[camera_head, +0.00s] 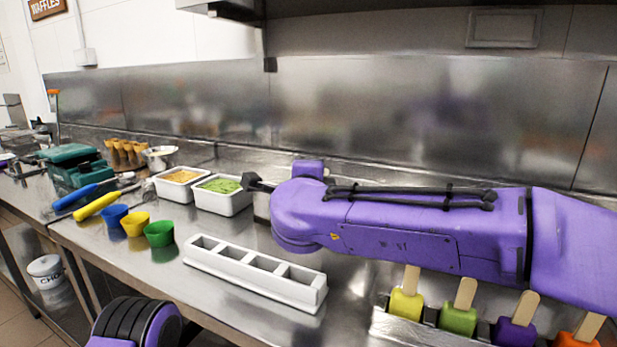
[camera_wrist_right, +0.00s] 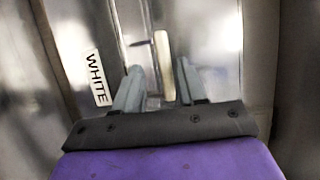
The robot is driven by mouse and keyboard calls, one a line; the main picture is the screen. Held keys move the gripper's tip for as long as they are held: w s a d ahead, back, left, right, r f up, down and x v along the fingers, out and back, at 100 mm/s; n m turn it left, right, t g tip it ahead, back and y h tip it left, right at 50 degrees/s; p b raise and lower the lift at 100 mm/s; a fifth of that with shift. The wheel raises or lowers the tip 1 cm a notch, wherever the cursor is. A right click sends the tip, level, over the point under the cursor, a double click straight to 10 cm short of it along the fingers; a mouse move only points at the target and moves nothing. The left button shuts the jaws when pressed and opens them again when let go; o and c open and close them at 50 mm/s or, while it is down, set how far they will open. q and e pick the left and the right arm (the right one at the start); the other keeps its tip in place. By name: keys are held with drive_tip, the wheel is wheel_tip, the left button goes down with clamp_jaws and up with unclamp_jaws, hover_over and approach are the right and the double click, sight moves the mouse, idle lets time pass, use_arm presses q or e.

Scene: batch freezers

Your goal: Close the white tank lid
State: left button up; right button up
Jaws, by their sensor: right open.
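The right wrist view shows a shiny metal surface (camera_wrist_right: 70,25) with a label reading WHITE (camera_wrist_right: 96,78). A pale upright bar (camera_wrist_right: 163,62), like a handle, stands beyond my fingertips. My right gripper (camera_wrist_right: 157,82) is open, its two grey fingers apart and nothing clearly held between them. The bar appears between the fingertips; I cannot tell whether they touch it. The lid's full outline and angle do not show. In the head view my purple right arm crosses the right half, and no tank lid can be made out. My left gripper is not in view.
On the steel counter stand a white divided holder (camera_head: 255,272), white tubs of yellow (camera_head: 181,176) and green (camera_head: 222,187) food, and blue, yellow and green cups (camera_head: 160,233). Several coloured popsicles (camera_head: 458,318) stand at the front right. A steel wall (camera_head: 420,120) runs behind.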

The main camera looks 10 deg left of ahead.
drive_tip(key=s+r+b, duration=0.1)
drive_tip(key=s, duration=0.9)
drive_tip(key=shift+s+d, duration=0.2)
drive_tip(key=shift+d, duration=0.1)
